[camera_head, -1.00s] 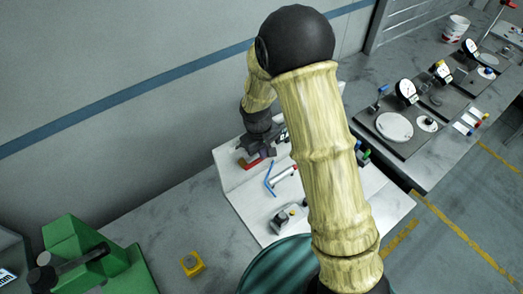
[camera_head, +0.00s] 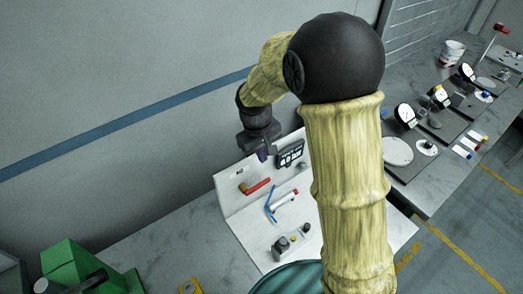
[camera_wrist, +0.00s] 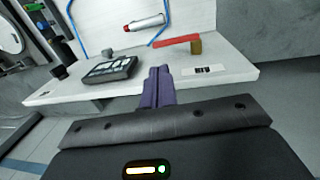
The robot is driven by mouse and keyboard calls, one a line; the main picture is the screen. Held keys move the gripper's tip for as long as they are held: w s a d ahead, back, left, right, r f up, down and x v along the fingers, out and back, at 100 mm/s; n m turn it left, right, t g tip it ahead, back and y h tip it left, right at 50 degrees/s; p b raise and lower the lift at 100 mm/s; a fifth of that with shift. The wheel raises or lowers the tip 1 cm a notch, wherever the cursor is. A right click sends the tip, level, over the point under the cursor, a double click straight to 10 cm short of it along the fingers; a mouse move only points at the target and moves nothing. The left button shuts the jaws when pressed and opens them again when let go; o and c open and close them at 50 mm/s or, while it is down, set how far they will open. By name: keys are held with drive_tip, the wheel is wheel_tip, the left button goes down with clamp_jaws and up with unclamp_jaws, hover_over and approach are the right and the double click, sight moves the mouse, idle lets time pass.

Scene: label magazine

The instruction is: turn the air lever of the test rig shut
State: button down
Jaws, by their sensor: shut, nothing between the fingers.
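The test rig is a white panel (camera_head: 237,207) on the bench. Its red air lever (camera_head: 261,185) sits on a brass valve body (camera_head: 244,188) near the panel's upper left, and it points right and slightly up in the head view. The lever also shows in the wrist view (camera_wrist: 176,40), with the brass piece (camera_wrist: 196,47) at its right end. My gripper (camera_head: 263,154) is above the lever, near the panel's top edge, apart from it. In the wrist view its purple fingers (camera_wrist: 158,84) are together and empty, pointing toward the panel.
A dark display (camera_head: 290,153) is on the panel right of my gripper. A blue hose (camera_head: 268,207), a cylinder (camera_head: 286,199) and small knobs are lower down. A green machine (camera_head: 75,268) stands at the left. Gauge stands (camera_head: 404,115) are on the right bench.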

wheel_tip(320, 180, up, 3)
drive_tip(key=shift+a+f, duration=0.1)
drive_tip(key=shift+f, duration=0.1)
drive_tip(key=c, duration=2.1)
unclamp_jaws()
drive_tip(key=o, duration=0.3)
drive_tip(key=shift+s, duration=0.15)
drive_tip(key=o, duration=0.4)
drive_tip(key=s+d+m+b, duration=0.1)
drive_tip(key=s+d+m, duration=0.1)
drive_tip(key=s+d, duration=0.3)
drive_tip(key=shift+d+f+m+t+y, duration=0.3)
drive_tip(key=shift+d+f+m+t, duration=0.1)
drive_tip(key=shift+d, duration=0.75)
drive_tip(key=s+d+f+m+t+b, duration=0.1)
drive_tip(key=s+d+m, duration=0.2)
drive_tip(key=s+d, duration=0.3)
drive_tip(key=shift+s+d+f+m, duration=0.25)
drive_tip(key=shift+s+m, duration=0.15)
drive_tip(key=shift+s, duration=0.65)
